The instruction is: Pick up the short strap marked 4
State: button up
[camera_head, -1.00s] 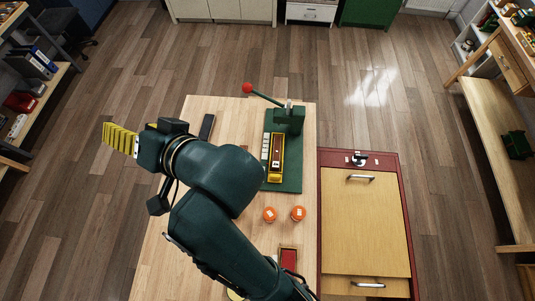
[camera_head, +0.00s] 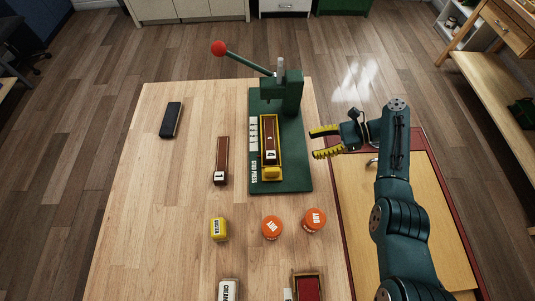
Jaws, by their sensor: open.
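A short brown strap with a white label marked 4 (camera_head: 269,133) lies in the yellow cradle (camera_head: 271,174) on the green press (camera_head: 296,171). Another brown strap, marked 1 (camera_head: 222,155), lies on the table left of the press. My gripper (camera_head: 319,143) is open and empty, its yellow fingers pointing left. In the picture it is just right of the press base and apart from the strap marked 4. Its height above the table is hard to tell.
The press has a lever with a red knob (camera_head: 218,48). A black case (camera_head: 171,120) lies at left. The wooden table (camera_head: 150,210) is clear around it.

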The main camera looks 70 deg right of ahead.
aim_at(271, 154)
jog(key=b+x, duration=0.1)
jog(key=x, duration=0.9)
jog(key=shift+w+a, duration=0.15)
jog(key=shift+w, duration=0.2)
jog(key=b+x, duration=0.1)
jog(key=x, duration=0.4)
jog(key=shift+w+a+f, duration=0.1)
jog(key=shift+a+f, duration=0.05)
jog(key=shift+a, duration=0.05)
jog(key=c, duration=1)
